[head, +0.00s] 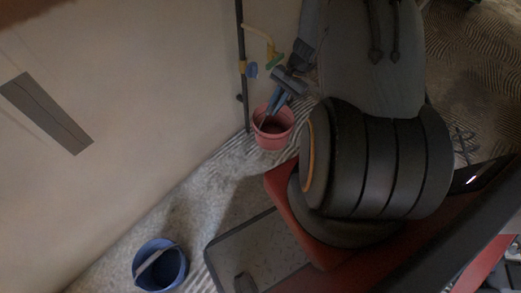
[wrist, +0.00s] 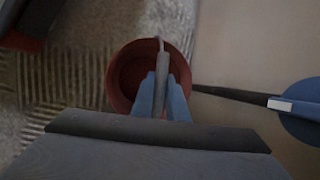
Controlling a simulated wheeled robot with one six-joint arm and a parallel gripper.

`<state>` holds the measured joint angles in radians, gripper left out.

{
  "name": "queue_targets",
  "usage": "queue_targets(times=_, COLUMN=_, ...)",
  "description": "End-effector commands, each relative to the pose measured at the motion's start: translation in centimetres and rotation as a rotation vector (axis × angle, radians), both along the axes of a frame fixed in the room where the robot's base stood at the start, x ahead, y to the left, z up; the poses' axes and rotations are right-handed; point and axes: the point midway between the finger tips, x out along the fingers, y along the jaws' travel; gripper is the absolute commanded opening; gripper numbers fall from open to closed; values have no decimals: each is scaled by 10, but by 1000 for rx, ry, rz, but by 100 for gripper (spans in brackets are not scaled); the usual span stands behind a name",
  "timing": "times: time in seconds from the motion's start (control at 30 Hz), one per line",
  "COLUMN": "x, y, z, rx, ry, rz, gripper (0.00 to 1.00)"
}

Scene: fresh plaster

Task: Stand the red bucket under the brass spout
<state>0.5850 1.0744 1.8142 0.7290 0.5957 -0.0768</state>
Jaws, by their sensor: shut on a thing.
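The red bucket (head: 273,138) is upright near the wall at the upper middle of the head view. In the wrist view the red bucket (wrist: 118,83) shows from above, with its dark inside visible. My gripper (head: 271,113) comes down over the bucket, and its blue fingers (wrist: 160,92) are shut on the bucket's handle (wrist: 162,50). The brass spout (head: 258,33) sticks out from the wall pipe, above the bucket in the head picture. I cannot tell whether the bucket's base touches the floor.
A dark upright pipe (head: 241,60) runs along the wall beside the spout, with a blue disc (head: 252,70) close by. A blue bucket (head: 160,268) stands on the floor at lower left. A grey strip (head: 46,112) is on the pale wall. The floor between the buckets looks clear.

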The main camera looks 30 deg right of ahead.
Motion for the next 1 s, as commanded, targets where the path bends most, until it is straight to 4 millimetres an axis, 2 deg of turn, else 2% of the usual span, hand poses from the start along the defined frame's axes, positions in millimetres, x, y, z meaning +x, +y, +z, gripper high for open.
queue_targets(times=0.13, x=3, y=-1, z=-12, rx=1, ry=2, rz=-2, gripper=0)
queue_targets(times=0.4, x=3, y=1, z=-57, rx=1, ry=2, rz=1, gripper=0)
queue_targets(times=0.57, x=4, y=2, z=-70, rx=0, ry=1, rz=3, gripper=0)
queue_targets(times=0.73, x=4, y=2, z=-94, rx=1, ry=2, rz=3, gripper=0)
queue_targets(times=1.0, x=3, y=2, z=-98, rx=0, ry=1, rz=4, gripper=0)
